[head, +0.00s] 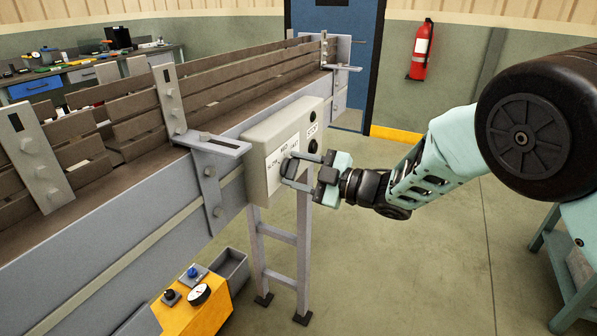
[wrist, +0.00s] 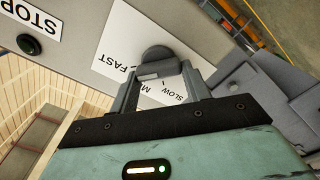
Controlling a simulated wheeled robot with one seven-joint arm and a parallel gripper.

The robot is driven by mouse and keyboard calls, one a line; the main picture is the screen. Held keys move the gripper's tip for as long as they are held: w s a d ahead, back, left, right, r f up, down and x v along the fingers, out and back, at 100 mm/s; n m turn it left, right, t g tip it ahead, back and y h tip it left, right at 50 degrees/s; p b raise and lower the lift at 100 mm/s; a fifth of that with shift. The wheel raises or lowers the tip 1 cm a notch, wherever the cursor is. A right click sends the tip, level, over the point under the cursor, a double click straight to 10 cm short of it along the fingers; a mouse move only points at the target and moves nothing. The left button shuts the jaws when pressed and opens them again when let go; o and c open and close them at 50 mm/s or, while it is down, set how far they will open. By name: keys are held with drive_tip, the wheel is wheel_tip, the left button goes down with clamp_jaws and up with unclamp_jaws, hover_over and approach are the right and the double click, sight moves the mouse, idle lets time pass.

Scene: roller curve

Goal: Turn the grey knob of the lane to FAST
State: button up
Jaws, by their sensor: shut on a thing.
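The grey knob (wrist: 156,58) sits on a white label plate (wrist: 110,68) on the control box (head: 258,168) beside the lane. In the wrist view the plate reads FAST to the left of the knob and SLOW to the right, upside down; the middle word is partly hidden. My gripper (wrist: 158,74) is shut on the knob, one finger on each side. In the head view my gripper (head: 290,168) reaches the box front from the right and covers the knob. I cannot tell which word the knob points to.
A black button (wrist: 29,44) sits near the STOP label. The conveyor lane (head: 110,205) runs behind the box. A yellow box with gauges (head: 195,308) stands low at the front. A fire extinguisher (head: 421,50) hangs on the back wall.

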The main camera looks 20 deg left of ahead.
drive_tip(key=shift+o, duration=0.2)
drive_tip(key=shift+w+f+m, duration=0.1)
drive_tip(key=shift+m, duration=0.2)
drive_tip(key=o, duration=1)
drive_tip(key=shift+c, duration=0.2)
drive_tip(key=shift+d, duration=0.1)
drive_tip(key=s+d+b, duration=0.1)
drive_tip(key=d+b, duration=0.2)
drive_tip(key=d, duration=1.4)
drive_tip(key=shift+s+d+b, duration=0.15)
drive_tip(key=shift+s+b, duration=0.1)
drive_tip(key=shift+b, duration=0.1)
